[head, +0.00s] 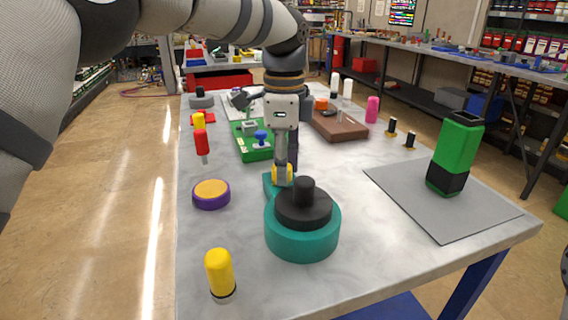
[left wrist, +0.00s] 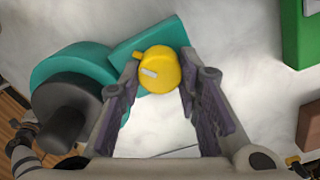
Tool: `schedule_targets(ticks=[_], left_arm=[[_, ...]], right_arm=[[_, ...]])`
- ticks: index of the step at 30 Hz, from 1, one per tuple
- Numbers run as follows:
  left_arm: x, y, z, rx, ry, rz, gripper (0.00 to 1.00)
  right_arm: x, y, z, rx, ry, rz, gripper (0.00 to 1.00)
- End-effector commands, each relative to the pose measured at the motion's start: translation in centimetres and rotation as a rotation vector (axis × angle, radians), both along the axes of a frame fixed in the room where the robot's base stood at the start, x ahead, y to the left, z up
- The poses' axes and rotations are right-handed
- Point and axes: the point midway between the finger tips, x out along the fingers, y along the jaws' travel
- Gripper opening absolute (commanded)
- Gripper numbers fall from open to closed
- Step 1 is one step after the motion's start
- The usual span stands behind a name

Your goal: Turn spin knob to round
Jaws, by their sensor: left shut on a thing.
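The vacuum pump (head: 300,235) stands on the near part of the table. It has a round teal base, a black stepped top and a teal arm reaching back. The yellow spin knob (head: 276,176) sits on that arm. In the left wrist view the knob (left wrist: 158,70) is a round yellow cap with a pale bar mark, tilted in the picture. My left gripper (head: 284,178) points down at the knob and is shut on it, with one finger on each side (left wrist: 159,66). The gripper partly hides the knob in the head view. My right gripper is not in view.
A yellow cylinder (head: 220,274) stands near the front edge. A purple and orange disc (head: 211,194) lies left of the pump. A green board (head: 257,153) and a brown block (head: 342,126) lie behind. A green and black block (head: 457,150) stands on a grey mat (head: 420,208) at right.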

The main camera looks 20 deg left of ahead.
Motion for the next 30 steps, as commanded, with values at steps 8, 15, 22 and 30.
schedule_targets(ticks=[8, 15, 22, 30], left_arm=[[-0.01, -0.01, 0.21, -0.002, -0.006, -0.254, 0.03], [-0.09, 0.0, 0.23, -0.001, -0.006, -0.449, 0.03], [-0.14, 0.02, 0.24, -0.001, -0.006, -0.581, 0.03], [-0.18, 0.02, 0.26, -0.001, -0.006, -0.66, 0.03]], right_arm=[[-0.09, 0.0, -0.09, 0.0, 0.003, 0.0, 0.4], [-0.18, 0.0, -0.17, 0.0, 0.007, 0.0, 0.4], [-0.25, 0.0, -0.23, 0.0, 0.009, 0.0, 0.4], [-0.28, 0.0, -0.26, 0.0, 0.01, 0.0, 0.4]])
